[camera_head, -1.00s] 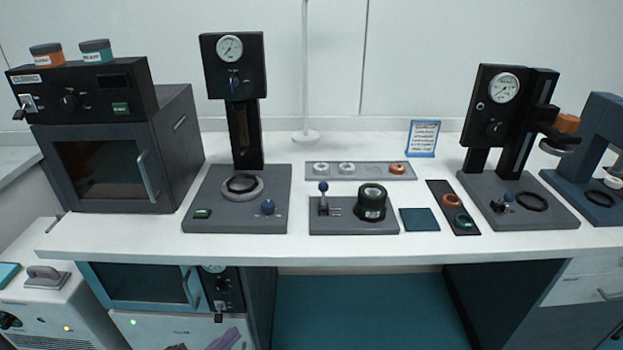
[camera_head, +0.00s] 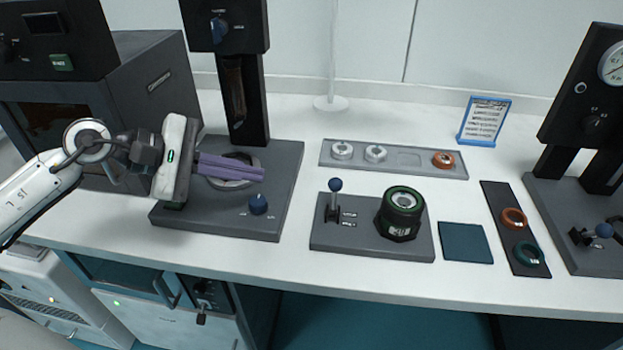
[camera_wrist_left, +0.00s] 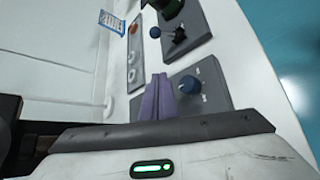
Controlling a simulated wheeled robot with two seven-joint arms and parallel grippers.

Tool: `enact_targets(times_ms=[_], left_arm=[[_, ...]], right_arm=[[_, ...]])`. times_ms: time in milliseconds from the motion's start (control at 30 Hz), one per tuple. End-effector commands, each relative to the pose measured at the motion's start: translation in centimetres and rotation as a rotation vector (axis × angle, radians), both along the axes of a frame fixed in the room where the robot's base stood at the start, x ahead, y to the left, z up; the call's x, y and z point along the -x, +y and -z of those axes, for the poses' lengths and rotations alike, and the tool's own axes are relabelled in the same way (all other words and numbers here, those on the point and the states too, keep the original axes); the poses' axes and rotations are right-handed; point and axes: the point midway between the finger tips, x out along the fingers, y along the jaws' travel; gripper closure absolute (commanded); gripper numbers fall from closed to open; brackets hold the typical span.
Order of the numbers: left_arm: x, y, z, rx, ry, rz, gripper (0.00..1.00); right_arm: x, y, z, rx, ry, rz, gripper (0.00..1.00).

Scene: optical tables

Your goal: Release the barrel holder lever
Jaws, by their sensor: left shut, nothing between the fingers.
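The barrel holder is a grey base plate (camera_head: 326,240) in the middle of the table. Its lever (camera_head: 335,196) stands upright with a blue ball knob, and the knob also shows in the left wrist view (camera_wrist_left: 155,32). A black barrel (camera_head: 402,212) with a green ring sits on the right part of the plate. My left gripper (camera_head: 264,174) has its purple fingers shut and empty. It is over the press base at the left, apart from the lever and to its left. The fingers also show in the left wrist view (camera_wrist_left: 158,84). My right gripper is out of view.
The press base (camera_head: 278,205) has a blue knob (camera_head: 258,203) just below my fingers. A parts tray (camera_head: 408,158) lies behind the holder. A teal mat (camera_head: 465,242) and a dark tray (camera_head: 506,194) lie to its right. White table is clear between press and holder.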

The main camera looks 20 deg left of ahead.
Motion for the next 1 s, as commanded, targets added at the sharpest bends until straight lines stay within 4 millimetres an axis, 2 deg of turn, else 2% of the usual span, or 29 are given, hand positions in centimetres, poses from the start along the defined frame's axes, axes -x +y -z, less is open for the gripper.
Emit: enact_targets(times_ms=[167, 367, 700, 800, 1000], left_arm=[[-0.7, -0.6, 0.4, 0.004, -0.001, 0.0, 1.0], [-2.4, -2.3, 1.5, 0.008, -0.002, -0.002, 1.0], [-6.4, -6.7, 4.6, 0.008, -0.001, 0.001, 1.0], [-5.9, -8.1, 3.6, 0.006, -0.002, 0.002, 1.0], [-5.6, -9.5, 3.1, 0.004, 0.0, 0.0, 1.0]], right_arm=[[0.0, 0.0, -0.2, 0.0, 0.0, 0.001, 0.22], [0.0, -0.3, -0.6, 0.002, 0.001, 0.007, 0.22], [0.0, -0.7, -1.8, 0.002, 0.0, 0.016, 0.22], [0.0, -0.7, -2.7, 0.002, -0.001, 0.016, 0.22], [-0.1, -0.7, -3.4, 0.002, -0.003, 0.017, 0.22]])
